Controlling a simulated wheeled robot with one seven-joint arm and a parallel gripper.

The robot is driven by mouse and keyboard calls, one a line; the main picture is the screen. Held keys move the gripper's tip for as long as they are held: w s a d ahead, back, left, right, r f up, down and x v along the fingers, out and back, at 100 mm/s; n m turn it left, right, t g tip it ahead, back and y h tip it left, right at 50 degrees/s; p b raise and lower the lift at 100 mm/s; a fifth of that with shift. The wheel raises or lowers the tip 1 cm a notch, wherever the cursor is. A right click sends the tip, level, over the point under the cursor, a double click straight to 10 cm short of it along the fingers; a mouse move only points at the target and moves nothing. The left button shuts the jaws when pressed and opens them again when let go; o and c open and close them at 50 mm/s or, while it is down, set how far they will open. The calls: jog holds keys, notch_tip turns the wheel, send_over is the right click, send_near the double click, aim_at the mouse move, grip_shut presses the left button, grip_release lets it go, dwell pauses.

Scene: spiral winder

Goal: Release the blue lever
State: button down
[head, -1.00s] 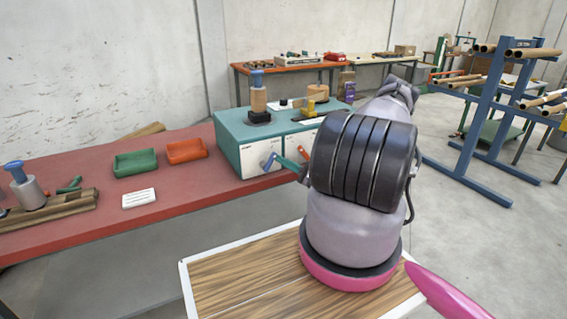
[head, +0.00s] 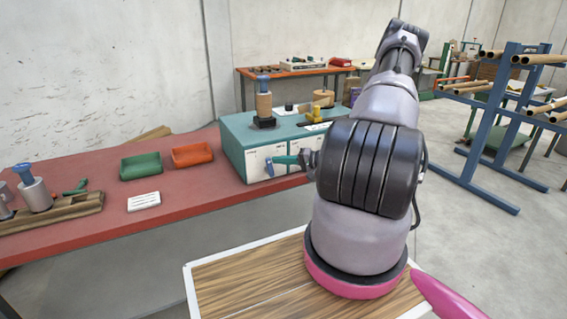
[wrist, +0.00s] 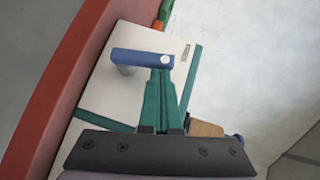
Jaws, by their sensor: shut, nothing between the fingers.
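The blue lever (wrist: 138,57) sticks out from the white front panel of the teal machine (head: 236,133). It also shows in the head view (head: 269,168). In the wrist view it lies nearly level, with a pale round cap at its right end. My gripper (wrist: 161,74) has its teal fingers shut together, with nothing held. Its tips overlap the capped end of the lever in the wrist view; I cannot tell if they touch it. In the head view the gripper (head: 276,160) reaches in from the right, and my arm hides the machine's right side.
The machine stands on a red table (head: 215,196). Green (head: 140,166) and orange (head: 192,155) trays and a white card (head: 144,201) lie left of it. A blue rack with tubes (head: 500,110) stands at right. Grey floor shows between table and rack.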

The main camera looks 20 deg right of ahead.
jog(key=shift+a+r+n+g+h, duration=0.2)
jog(key=shift+a+n+h, duration=0.1)
jog(key=shift+a, duration=0.3)
jog(key=shift+a+r+n+g+h, duration=0.1)
jog(key=shift+a+n+g+h, duration=0.15)
jog(key=shift+a, duration=0.5)
